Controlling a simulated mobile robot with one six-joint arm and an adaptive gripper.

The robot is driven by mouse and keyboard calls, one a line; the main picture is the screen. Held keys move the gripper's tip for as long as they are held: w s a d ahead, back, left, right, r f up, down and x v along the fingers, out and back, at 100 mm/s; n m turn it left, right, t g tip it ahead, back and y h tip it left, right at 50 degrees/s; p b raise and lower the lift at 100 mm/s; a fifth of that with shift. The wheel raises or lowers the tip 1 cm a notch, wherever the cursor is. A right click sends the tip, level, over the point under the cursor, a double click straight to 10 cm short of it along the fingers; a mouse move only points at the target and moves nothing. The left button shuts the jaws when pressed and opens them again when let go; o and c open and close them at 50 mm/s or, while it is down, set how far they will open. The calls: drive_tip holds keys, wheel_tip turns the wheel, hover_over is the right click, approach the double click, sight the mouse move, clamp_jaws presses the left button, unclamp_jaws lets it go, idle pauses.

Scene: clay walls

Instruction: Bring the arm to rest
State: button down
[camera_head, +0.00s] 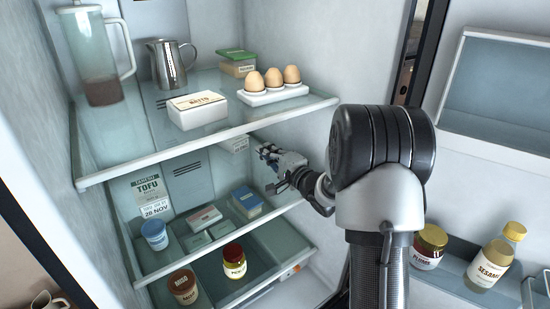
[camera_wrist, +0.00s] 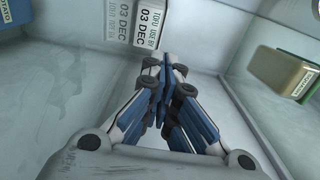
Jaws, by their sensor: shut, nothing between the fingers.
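My gripper (camera_head: 264,155) reaches into the open fridge, between the upper glass shelf (camera_head: 210,140) and the middle glass shelf (camera_head: 225,222). Its fingers are shut with nothing between them. In the wrist view the gripper (camera_wrist: 165,72) shows its blue and grey fingers folded together. Beyond the fingertips is a tofu label (camera_wrist: 150,22) reading 03 DEC; I cannot tell whether the fingertips touch it. My arm's large dark elbow stands in front of the fridge's right wall in the head view and hides part of it.
The upper shelf holds a pitcher (camera_head: 92,55), a steel jug (camera_head: 170,62), a white carton (camera_head: 197,109), a green-lidded box (camera_head: 238,62) and an egg tray (camera_head: 272,94). Tubs, boxes and jars stand below. Door jars (camera_head: 430,247) are at right. Shelf edges lie close around my forearm.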

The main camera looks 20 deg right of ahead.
drive_tip(key=s, duration=0.4)
drive_tip(key=shift+d, duration=0.35)
drive_tip(key=shift+a+r, duration=0.1)
drive_tip(key=shift+r, duration=0.2)
drive_tip(key=r+n+h, duration=0.1)
drive_tip(key=s+a+r+n+g+h, duration=0.1)
drive_tip(key=s+r+n+g+h, duration=0.1)
drive_tip(key=shift+a+r+h, duration=0.2)
drive_tip(key=shift+r+h, duration=0.1)
drive_tip(key=s+a+f+n+g, duration=0.1)
drive_tip(key=s+a+n+g, duration=0.2)
drive_tip(key=s, duration=0.9)
drive_tip(key=s+a+f+n+g, duration=0.1)
drive_tip(key=s+a+n+g, duration=0.3)
drive_tip(key=s, duration=0.8)
drive_tip(key=s+a+f+n+g, duration=0.1)
drive_tip(key=s+a+n+g, duration=0.3)
drive_tip(key=s+a, duration=0.3)
drive_tip(key=s+n, duration=0.1)
drive_tip(key=s, duration=0.4)
drive_tip(key=shift+a+f+n, duration=0.25)
drive_tip(key=shift+a+n, duration=0.1)
drive_tip(key=shift+n, duration=0.05)
